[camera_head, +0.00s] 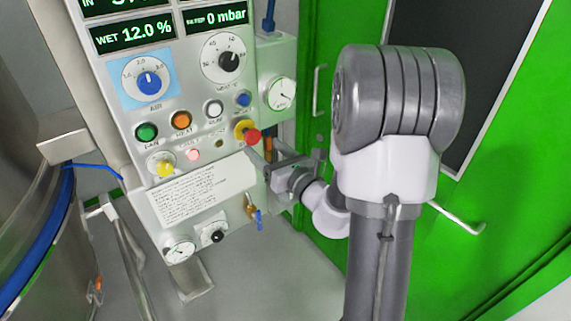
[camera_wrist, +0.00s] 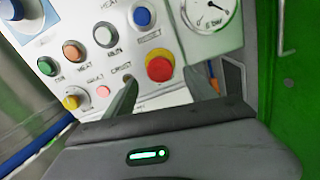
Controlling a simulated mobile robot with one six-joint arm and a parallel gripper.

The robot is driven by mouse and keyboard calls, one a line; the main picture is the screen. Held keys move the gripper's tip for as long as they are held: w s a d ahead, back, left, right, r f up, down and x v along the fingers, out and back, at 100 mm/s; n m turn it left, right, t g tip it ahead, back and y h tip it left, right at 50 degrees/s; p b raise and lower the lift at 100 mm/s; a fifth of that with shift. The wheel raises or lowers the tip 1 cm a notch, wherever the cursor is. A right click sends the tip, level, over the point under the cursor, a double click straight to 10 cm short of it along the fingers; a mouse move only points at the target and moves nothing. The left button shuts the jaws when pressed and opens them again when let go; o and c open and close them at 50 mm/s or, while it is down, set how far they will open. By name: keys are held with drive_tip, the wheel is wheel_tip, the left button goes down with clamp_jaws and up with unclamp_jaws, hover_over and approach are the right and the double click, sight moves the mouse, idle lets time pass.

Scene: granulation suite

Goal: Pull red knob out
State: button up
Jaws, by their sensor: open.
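The red knob (camera_head: 251,137) is a round mushroom button on a yellow base, at the right edge of the grey control panel (camera_head: 217,151). In the wrist view the red knob (camera_wrist: 159,69) sits a little above and beyond the fingertips, roughly between them sideways. My gripper (camera_head: 262,160) is open and empty, just below and to the right of the knob in the head view. In the wrist view my gripper (camera_wrist: 160,84) has one finger on each side of the knob's lower part. I cannot tell whether a finger touches the knob.
Close by are a blue button (camera_wrist: 142,17), a pink lamp (camera_wrist: 103,91), a yellow knob (camera_head: 165,169) and a pressure gauge (camera_head: 281,93). A brass valve (camera_head: 252,208) sticks out below. A green door (camera_head: 500,180) stands to the right, a steel vessel (camera_head: 35,150) to the left.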

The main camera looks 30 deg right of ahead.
drive_tip(key=s+p, duration=1.1)
drive_tip(key=p, duration=0.3)
drive_tip(key=shift+s+d+p, duration=0.2)
drive_tip(key=shift+s+p, duration=0.1)
drive_tip(key=shift+p, duration=0.05)
